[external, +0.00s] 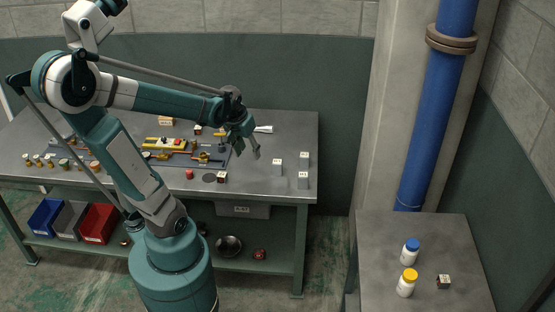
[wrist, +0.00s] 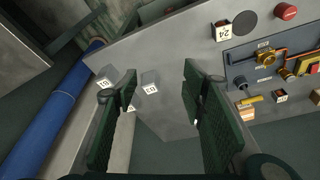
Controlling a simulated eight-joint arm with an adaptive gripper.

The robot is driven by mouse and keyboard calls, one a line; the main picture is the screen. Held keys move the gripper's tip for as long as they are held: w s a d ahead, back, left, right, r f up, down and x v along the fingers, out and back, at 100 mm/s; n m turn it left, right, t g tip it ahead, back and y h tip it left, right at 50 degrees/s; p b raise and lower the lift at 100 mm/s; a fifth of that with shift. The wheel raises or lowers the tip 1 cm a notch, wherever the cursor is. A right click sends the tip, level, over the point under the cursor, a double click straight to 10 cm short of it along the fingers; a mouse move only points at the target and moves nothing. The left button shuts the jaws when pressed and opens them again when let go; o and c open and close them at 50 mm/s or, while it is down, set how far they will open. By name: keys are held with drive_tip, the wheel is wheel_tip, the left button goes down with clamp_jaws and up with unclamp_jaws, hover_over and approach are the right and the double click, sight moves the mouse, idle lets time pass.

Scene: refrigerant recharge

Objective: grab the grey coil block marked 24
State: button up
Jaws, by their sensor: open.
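Three grey blocks with white labels stand on the right part of the workbench. In the external view they are a left one (external: 277,169), a back right one (external: 305,159) and a front right one (external: 303,180). The wrist view shows grey blocks at the left (wrist: 106,75) and centre (wrist: 150,79); another label shows partly behind the left finger. Their numbers are too small to read surely. A dark brownish block (wrist: 222,30) reads 24; it also shows in the external view (external: 222,177). My gripper (external: 248,150) is open and empty above the bench, left of the grey blocks; its fingers fill the wrist view (wrist: 160,85).
A dark disc (external: 209,178) and red button (external: 189,174) lie left of the brownish block. A panel with valves (external: 185,158) is farther left. A blue pipe (external: 440,100) stands right of the bench. A side table (external: 390,240) holds two bottles and a small block.

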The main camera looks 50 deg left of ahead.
sight(222, 174)
drive_tip(key=s+a+f+n+g, duration=0.1)
drive_tip(key=a+f, duration=0.2)
drive_tip(key=a, duration=0.1)
drive_tip(key=s+a+f+n+g, duration=0.1)
drive_tip(key=a+f, duration=0.3)
drive_tip(key=a, duration=0.1)
drive_tip(key=s+a+f+n+g+h, duration=0.1)
drive_tip(key=s+a+f, duration=0.1)
drive_tip(key=a+f, duration=0.2)
drive_tip(key=shift+a+f+n, duration=0.2)
drive_tip(key=shift+a+n, duration=0.1)
drive_tip(key=shift+a, duration=0.1)
drive_tip(key=shift+s+a+f, duration=0.35)
drive_tip(key=shift+a+f, duration=0.05)
drive_tip(key=shift+f, duration=0.05)
drive_tip(key=shift+f, duration=0.1)
drive_tip(key=shift+f+b, duration=0.45)
drive_tip(key=shift+f, duration=0.75)
drive_tip(key=shift+f, duration=0.1)
drive_tip(key=shift+a+f+b, duration=0.1)
drive_tip(key=shift+f+b, duration=0.45)
drive_tip(key=shift+f, duration=1.95)
drive_tip(key=c, duration=1)
